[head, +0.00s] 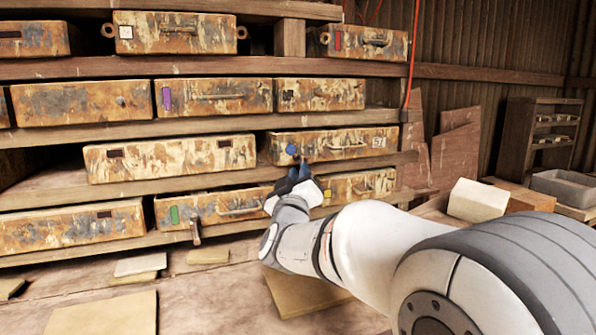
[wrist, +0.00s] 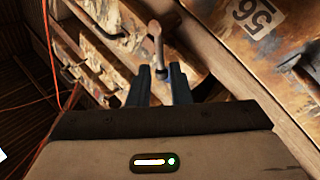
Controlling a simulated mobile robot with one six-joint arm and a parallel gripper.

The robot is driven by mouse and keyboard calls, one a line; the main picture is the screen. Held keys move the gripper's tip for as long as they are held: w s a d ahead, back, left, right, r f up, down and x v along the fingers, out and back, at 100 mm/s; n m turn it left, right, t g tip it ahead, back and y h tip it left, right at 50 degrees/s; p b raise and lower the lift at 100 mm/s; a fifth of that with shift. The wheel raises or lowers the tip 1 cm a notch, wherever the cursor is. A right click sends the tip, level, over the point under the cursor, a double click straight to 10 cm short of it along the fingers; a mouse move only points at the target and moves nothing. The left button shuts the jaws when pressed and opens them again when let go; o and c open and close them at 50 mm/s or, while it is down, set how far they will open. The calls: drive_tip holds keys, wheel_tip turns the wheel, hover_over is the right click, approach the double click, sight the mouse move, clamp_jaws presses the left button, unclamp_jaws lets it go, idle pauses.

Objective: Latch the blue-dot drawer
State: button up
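The blue-dot drawer (head: 335,139) is rusty and mottled, in the right part of the third row. Its blue dot (head: 291,149) is at its left end, and a handle and white label are to the right. My gripper (head: 298,172) is just below the dot, at the drawer's lower left edge. In the wrist view, the two dark fingers (wrist: 160,82) are apart. A metal lever (wrist: 157,48) with a round pivot reaches down between the fingertips; I cannot tell whether they touch it. A small bluish patch shows at its lower end.
A yellow-marked drawer (head: 360,187) sits below, partly hidden by my arm. A green-marked drawer (head: 215,207) lies lower left, with a lever (head: 196,231) hanging by it. A red cord (head: 411,60) hangs right of the rack. Loose boards lie on the floor.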

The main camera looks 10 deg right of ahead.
drive_tip(key=x, duration=0.2)
drive_tip(key=shift+w+r, duration=0.1)
drive_tip(key=shift+w, duration=0.15)
clamp_jaws()
drive_tip(key=shift+r, duration=0.1)
drive_tip(key=shift+d+r+m+g+h+p, duration=0.15)
drive_tip(key=shift+r+m+g+h+p, duration=0.2)
drive_tip(key=shift+m+p, duration=0.4)
drive_tip(key=shift+f, duration=0.1)
unclamp_jaws()
drive_tip(key=shift+f, duration=0.1)
